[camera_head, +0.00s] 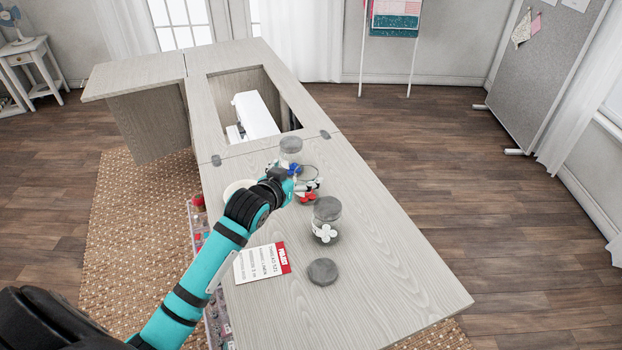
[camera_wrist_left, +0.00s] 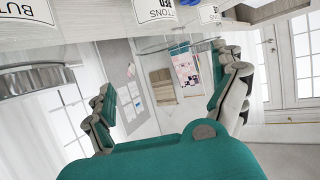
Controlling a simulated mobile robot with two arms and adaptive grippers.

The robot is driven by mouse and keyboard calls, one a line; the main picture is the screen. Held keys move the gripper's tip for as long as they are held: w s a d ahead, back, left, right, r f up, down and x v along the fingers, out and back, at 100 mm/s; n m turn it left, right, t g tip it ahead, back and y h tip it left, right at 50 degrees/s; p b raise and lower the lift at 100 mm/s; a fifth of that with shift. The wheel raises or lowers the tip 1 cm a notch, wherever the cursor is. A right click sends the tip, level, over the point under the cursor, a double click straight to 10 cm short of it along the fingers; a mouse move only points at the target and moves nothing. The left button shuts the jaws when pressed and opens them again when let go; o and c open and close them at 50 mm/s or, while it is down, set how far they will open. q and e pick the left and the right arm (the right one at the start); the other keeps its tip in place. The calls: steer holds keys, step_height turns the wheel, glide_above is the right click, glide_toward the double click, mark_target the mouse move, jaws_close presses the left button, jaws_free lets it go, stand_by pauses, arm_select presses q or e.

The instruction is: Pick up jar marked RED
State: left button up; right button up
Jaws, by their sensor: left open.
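My left gripper (camera_head: 303,184) is over the cabinet top at a jar with red and blue bits (camera_head: 307,197), which it partly hides. A grey-lidded jar (camera_head: 291,148) stands behind the gripper. A grey-lidded jar with white buttons (camera_head: 326,228) stands in front. I cannot read any jar label in the head view.
A loose grey lid (camera_head: 322,272) and a printed card (camera_head: 262,263) lie in front on the cabinet top (camera_head: 400,290). A white dish (camera_head: 232,190) is left of the gripper. A white sewing machine (camera_head: 257,115) sits in the opening behind. The right front surface is clear.

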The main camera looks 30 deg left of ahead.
arm_select(q)
steer(key=f, duration=0.5)
steer(key=shift+s+f, duration=0.25)
steer(key=shift+s, duration=0.15)
steer(key=x, duration=0.7)
steer(key=shift+f+b, duration=0.1)
steer(key=shift+b, duration=0.2)
steer(key=shift+w+f, duration=0.15)
steer(key=shift+w, duration=0.35)
steer(key=c, duration=1.1)
steer(key=shift+c, duration=1.4)
arm_select(e)
steer(key=shift+g, duration=0.4)
steer(key=s, duration=0.2)
steer(key=s+f, duration=0.1)
steer(key=s, duration=0.1)
steer(key=shift+s+d, duration=0.1)
steer(key=shift+d, duration=0.1)
